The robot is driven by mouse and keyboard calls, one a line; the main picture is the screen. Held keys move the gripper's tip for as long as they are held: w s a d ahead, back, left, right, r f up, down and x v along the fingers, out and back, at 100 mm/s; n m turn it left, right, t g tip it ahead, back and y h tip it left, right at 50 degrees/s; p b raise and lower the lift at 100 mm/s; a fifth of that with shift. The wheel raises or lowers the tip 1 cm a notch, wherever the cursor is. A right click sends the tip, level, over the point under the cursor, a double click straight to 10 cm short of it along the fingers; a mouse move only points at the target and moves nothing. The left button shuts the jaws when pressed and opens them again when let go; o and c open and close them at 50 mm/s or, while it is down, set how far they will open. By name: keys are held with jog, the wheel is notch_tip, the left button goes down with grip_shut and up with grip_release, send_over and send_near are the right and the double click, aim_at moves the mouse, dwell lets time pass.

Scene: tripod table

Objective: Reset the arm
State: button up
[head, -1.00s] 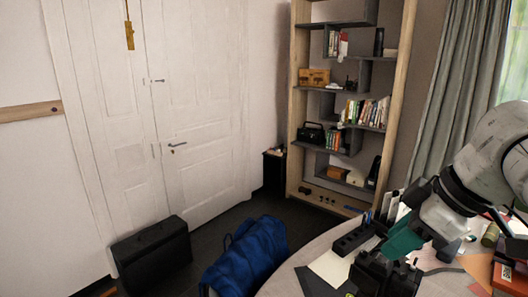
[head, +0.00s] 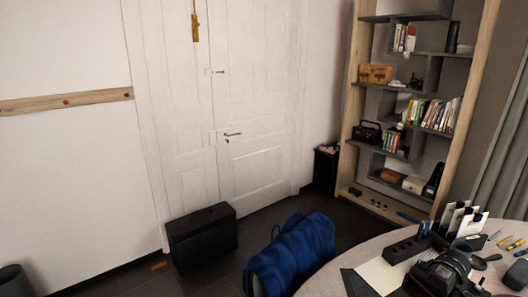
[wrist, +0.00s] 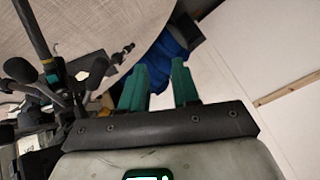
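My gripper (wrist: 158,88) shows in the wrist view with two green fingers held apart. The gap between them is empty, with the pale wall and part of a blue bag behind it. My gripper and arm are out of the head view. The round table (head: 372,248) stands at the lower right of the head view. In the wrist view the table (wrist: 125,25) fills the upper left, tilted.
On the table are a black camera (head: 440,275) and a desk organizer (head: 407,248). The blue bag (head: 292,255) is beside the table, and a black case (head: 202,238) stands by the white door (head: 255,120). A bookshelf (head: 355,120) stands at the back right. Dark floor shows between them.

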jog(key=s+d+f+g+h, duration=0.2)
jog(key=s+d+f+g, duration=0.1)
jog(key=s+f, duration=0.5)
jog(key=s+d+f+m+g+h, duration=0.1)
jog(key=s+d+f+g+h, duration=0.1)
jog(key=s+f, duration=0.6)
jog(key=s+d, duration=0.1)
jog(key=s, duration=0.5)
jog(key=shift+s+d+f+g+h, duration=0.15)
jog(key=shift+s+d+g+h, duration=0.15)
jog(key=shift+s+g, duration=0.1)
